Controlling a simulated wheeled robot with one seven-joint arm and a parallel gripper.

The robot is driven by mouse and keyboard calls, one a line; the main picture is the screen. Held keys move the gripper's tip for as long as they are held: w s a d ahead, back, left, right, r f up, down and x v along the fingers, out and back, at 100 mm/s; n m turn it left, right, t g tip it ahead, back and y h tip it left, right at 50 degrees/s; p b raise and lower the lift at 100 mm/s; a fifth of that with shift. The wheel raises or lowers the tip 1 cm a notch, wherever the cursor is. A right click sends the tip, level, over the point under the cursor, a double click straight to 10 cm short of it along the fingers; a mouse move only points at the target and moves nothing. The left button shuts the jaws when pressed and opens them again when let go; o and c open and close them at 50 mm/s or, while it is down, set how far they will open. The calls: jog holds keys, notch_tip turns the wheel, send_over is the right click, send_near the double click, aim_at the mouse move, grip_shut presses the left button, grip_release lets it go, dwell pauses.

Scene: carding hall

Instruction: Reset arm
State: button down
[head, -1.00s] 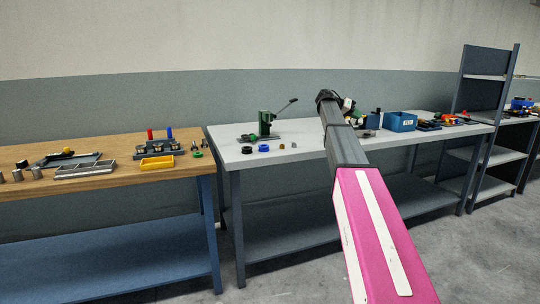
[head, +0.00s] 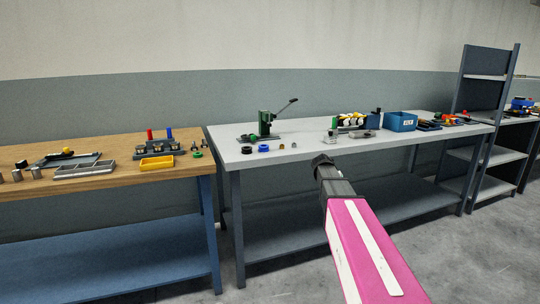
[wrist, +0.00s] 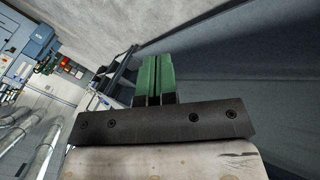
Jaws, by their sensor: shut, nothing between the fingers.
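My arm is pink and dark grey in the head view, and its far end stands before the front edge of the grey-topped table (head: 300,150). The fingers themselves are hidden there. In the wrist view my gripper (wrist: 154,62) shows two green fingers side by side, shut with nothing between them. The wrist view looks out over the floor, the wall and distant equipment, and the fingers touch nothing.
A green lever press (head: 265,124), a blue bin (head: 400,121) and small parts stand on the grey table. A wooden-topped bench (head: 110,180) with a yellow tray (head: 157,163) is at left. A dark shelf rack (head: 485,130) stands at right. Floor in front is clear.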

jog(key=s+a+f+n+y, duration=0.1)
jog(key=s+a+f+y, duration=0.1)
jog(key=s+a+f, duration=0.2)
jog(key=s+a+f+n+y, duration=0.1)
jog(key=s+a+f, duration=0.3)
jog(key=s+f, duration=0.4)
jog(key=s+a+f+n+g+y, duration=0.1)
jog(key=s+a+f+y, duration=0.2)
jog(key=s, duration=1)
notch_tip(320, 180, down, 3)
jog(key=shift+s+a+r+n+y, duration=0.1)
jog(key=shift+s+a+n+y, duration=0.2)
jog(key=shift+a, duration=0.15)
